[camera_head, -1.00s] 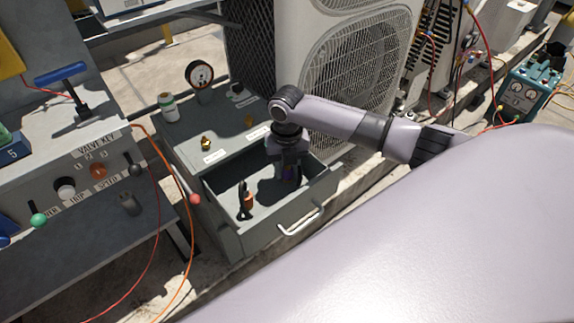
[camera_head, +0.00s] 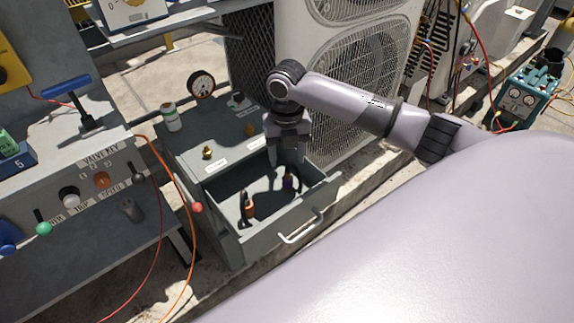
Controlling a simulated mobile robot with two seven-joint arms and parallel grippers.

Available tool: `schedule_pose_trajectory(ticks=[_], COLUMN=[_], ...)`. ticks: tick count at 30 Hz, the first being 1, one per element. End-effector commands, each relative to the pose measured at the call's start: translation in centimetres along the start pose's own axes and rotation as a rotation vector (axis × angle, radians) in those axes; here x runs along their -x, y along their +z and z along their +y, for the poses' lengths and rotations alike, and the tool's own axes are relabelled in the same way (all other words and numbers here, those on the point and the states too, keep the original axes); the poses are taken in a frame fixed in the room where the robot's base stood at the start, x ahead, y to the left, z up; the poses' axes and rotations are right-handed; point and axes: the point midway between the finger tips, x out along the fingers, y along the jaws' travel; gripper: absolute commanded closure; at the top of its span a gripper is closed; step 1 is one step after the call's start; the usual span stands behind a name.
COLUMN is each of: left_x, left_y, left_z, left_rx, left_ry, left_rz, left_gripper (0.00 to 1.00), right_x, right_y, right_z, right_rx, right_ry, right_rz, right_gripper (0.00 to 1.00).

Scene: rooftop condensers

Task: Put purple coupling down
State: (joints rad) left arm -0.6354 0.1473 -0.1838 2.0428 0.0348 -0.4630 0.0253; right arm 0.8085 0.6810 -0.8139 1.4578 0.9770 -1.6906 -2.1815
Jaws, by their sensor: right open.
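The purple coupling (camera_head: 288,182) stands in the open drawer (camera_head: 262,232), toward its right back part. It is small and dark in the shade. My right gripper (camera_head: 288,166) points down just above the coupling, with its fingers open. Whether the fingertips still reach around the coupling's top is hard to tell. An orange and black tool (camera_head: 248,205) stands in the drawer to the left of the coupling. My left gripper is not in view.
A control panel with levers stands left. Orange hoses (camera_head: 172,180) hang beside the drawer. A condenser (camera_head: 350,90) stands behind.

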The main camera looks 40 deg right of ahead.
Motion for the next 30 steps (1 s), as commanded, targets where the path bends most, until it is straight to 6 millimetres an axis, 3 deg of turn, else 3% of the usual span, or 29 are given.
schedule_pose_trajectory(ticks=[3,9,30], left_x=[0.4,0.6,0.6], left_y=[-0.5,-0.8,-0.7], left_z=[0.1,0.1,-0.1], left_rx=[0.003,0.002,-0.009], left_ry=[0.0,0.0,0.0], left_rz=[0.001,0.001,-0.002], left_gripper=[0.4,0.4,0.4], right_x=[2.5,4.4,4.6], right_y=[0.1,0.0,0.0], right_z=[0.0,0.0,0.0], right_rx=[0.0,-0.001,-0.001], right_ry=[0.0,0.0,-0.001], right_rz=[-0.002,0.0,0.001], right_gripper=[0.43,0.43,0.43])
